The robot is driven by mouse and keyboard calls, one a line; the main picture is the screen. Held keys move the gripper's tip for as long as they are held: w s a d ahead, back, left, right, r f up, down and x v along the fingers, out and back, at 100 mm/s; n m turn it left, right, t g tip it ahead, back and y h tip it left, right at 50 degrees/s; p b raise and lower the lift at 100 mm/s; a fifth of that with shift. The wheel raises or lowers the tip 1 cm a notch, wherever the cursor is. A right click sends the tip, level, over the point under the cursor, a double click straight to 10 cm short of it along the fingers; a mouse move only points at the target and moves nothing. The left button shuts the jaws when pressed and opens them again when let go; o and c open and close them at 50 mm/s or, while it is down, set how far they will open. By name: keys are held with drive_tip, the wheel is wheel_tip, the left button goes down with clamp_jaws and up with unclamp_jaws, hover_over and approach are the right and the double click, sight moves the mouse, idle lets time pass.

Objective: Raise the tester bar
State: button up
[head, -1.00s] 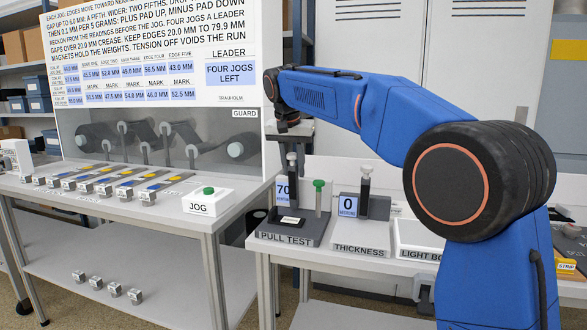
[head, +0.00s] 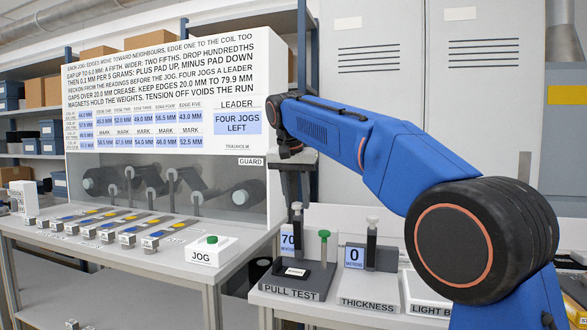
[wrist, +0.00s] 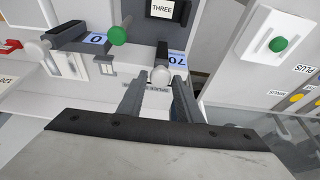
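The pull test stand (head: 313,290) is on the right bench. Its dark upright bar has a white knob (head: 297,206) on top, which I take as the tester bar. My gripper (head: 296,200) points down right over that knob. In the wrist view my gripper's two fingers (wrist: 159,80) stand apart, with the white knob (wrist: 160,75) between or just beyond their tips. I see a gap on either side of it. A dark block labelled THREE (wrist: 163,10) lies on the stand's base. A display (head: 287,241) reads 70.
A green-topped post (head: 323,236) stands close right of the bar. The thickness gauge (head: 371,250), reading 0, is further right. The left bench holds the JOG box (head: 211,250), the row of pads (head: 128,238) and the guarded rollers (head: 170,185).

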drive_tip(key=v, duration=1)
drive_tip(key=shift+r, duration=0.3)
drive_tip(key=shift+s, duration=0.1)
drive_tip(key=s+d+f+n, duration=0.1)
drive_tip(key=s+d+f, duration=0.5)
drive_tip(key=s+d, duration=0.25)
drive_tip(key=s+d+f+n, duration=0.2)
drive_tip(key=s+d+f, duration=0.55)
drive_tip(key=d, duration=0.25)
drive_tip(key=s+d+f, duration=0.4)
drive_tip(key=s+f, duration=0.7)
drive_tip(key=f, duration=0.3)
drive_tip(key=s+d+f+n+t+y, duration=0.1)
drive_tip(key=s+d+f, duration=0.2)
drive_tip(key=s+f, duration=0.9)
wheel_tip(320, 180, down, 3)
drive_tip(key=shift+s+d+r, duration=0.2)
drive_tip(key=shift+s+d, duration=0.15)
drive_tip(key=shift+d, duration=0.05)
